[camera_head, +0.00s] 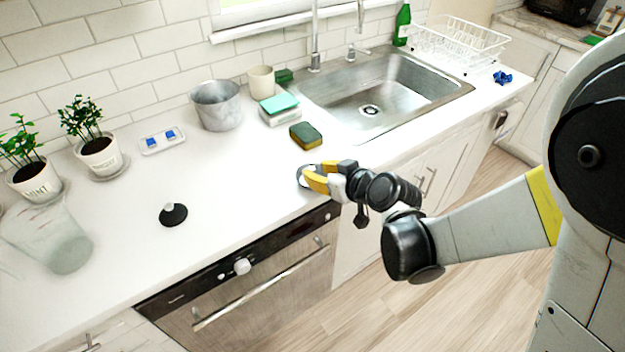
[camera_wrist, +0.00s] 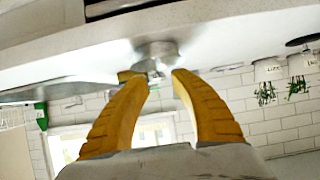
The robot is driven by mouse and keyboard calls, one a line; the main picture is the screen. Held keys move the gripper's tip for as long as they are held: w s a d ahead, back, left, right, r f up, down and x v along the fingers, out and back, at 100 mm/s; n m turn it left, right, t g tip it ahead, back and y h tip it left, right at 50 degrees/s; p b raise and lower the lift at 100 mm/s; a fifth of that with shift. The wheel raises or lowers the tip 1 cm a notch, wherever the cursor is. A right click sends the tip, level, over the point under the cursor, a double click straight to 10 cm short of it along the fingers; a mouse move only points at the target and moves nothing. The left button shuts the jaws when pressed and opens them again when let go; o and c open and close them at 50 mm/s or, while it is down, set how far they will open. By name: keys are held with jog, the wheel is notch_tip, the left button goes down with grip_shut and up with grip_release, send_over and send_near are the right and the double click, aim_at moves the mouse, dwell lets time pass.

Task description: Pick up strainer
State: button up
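The strainer (camera_head: 302,175) looks like a small grey metal piece at the counter's front edge, largely covered by my gripper in the head view. In the wrist view the metal strainer (camera_wrist: 156,48) is just ahead of the fingertips, near the gap between them. My gripper (camera_head: 309,176) has yellow fingers and reaches in low over the counter from the right. In the wrist view its fingertips (camera_wrist: 157,75) are apart, with a gap between them. I see no clear grip on the strainer, and exact contact is hard to tell.
A green-and-brown sponge (camera_head: 306,136) lies behind my gripper, before the sink (camera_head: 437,88). A black stopper-like disc (camera_head: 174,216) lies to the left, and a glass pitcher (camera_head: 66,252) stands further left. A metal pot (camera_head: 217,106) stands behind. The counter between is clear.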

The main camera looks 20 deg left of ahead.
aim_at(313, 170)
jog(key=b+x, duration=0.1)
jog(key=x, duration=0.2)
jog(key=shift+w+a+f, duration=0.1)
jog(key=shift+f, duration=0.1)
jog(key=shift+r, duration=0.15)
grip_shut()
